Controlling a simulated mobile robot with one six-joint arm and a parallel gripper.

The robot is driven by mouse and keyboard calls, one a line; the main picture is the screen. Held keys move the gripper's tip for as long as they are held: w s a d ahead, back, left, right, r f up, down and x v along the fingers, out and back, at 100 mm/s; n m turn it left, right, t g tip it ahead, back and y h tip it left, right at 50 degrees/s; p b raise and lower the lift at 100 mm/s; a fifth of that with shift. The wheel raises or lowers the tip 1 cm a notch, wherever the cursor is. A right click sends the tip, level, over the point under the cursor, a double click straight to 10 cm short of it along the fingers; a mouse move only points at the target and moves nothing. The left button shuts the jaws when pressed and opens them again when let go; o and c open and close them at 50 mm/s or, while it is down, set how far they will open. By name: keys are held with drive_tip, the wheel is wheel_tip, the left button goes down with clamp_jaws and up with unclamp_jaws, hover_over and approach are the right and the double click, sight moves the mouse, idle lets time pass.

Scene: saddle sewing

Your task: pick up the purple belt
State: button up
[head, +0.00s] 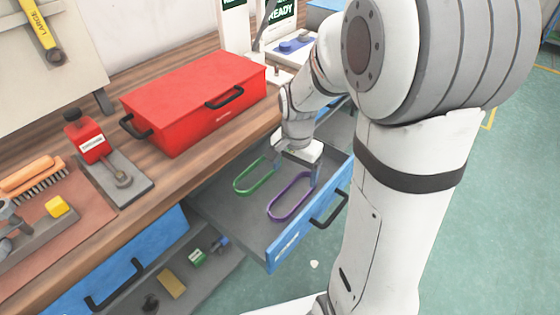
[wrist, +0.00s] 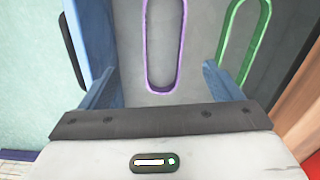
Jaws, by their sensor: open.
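The purple belt (head: 291,197) is a long thin loop lying flat on the floor of the open drawer (head: 238,217). In the wrist view the purple belt (wrist: 148,50) shows between my two fingers, ahead of them. A green belt (head: 252,176) of similar shape lies to its left in the head view and to its right in the wrist view (wrist: 243,13). My gripper (head: 296,172) is open and empty over the drawer at the belts' far end.
The drawer's blue front has a black handle (head: 329,209). A red toolbox (head: 195,100) stands on the wooden bench above. A lower open drawer (head: 190,270) holds small items. Green floor (head: 450,260) lies to the right.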

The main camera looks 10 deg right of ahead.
sight(293, 199)
drive_tip(key=shift+m, duration=0.7)
drive_tip(key=f, duration=0.3)
drive_tip(key=f+b, duration=0.1)
drive_tip(key=f, duration=0.3)
drive_tip(key=w+f, duration=0.1)
drive_tip(key=f, duration=0.3)
drive_tip(key=shift+w+d, duration=0.1)
drive_tip(key=shift+d, duration=0.05)
drive_tip(key=shift+r, duration=0.1)
drive_tip(key=c, duration=1.1)
